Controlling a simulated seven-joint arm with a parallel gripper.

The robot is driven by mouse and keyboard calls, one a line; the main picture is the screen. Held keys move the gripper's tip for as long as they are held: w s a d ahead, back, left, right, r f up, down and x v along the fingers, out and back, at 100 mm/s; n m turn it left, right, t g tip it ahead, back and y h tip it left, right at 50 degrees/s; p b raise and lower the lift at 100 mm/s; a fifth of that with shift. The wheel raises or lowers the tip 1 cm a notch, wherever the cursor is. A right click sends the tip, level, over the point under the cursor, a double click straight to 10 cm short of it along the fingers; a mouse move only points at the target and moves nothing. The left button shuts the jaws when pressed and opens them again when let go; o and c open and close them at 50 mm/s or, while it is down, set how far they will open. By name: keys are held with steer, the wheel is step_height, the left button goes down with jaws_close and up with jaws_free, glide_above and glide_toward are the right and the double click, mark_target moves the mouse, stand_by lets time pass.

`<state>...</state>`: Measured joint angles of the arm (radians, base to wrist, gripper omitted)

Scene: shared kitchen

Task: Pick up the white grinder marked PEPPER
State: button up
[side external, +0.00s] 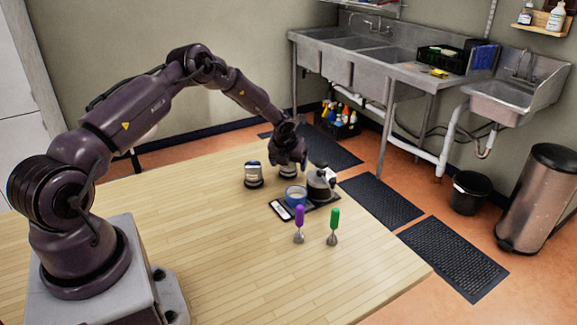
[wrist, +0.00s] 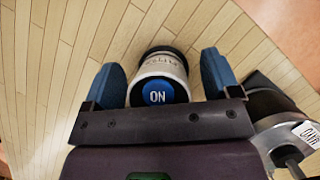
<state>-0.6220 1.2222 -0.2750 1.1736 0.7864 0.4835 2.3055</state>
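A white grinder (side external: 289,172) with a dark base stands on the wooden table beneath my gripper (side external: 290,160). In the wrist view the grinder (wrist: 160,65) shows a blue round top marked "ON" and small side lettering that I cannot read. It lies between the two blue fingers of my gripper (wrist: 165,80), with a clear gap at the right finger. The fingers are open and not closed on it. The fingers partly hide the first grinder in the side view.
Right of the gripper, a black and metallic appliance (side external: 321,183) stands close by; it also shows in the wrist view (wrist: 280,125). A blue cup (side external: 295,196) is on a dark tray (side external: 318,205). Purple-handled (side external: 299,217) and green-handled (side external: 334,219) tools stand in front.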

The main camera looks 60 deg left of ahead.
steer(key=shift+r, duration=0.1)
steer(key=c, duration=1.2)
steer(key=shift+c, duration=0.2)
steer(key=shift+r, duration=0.15)
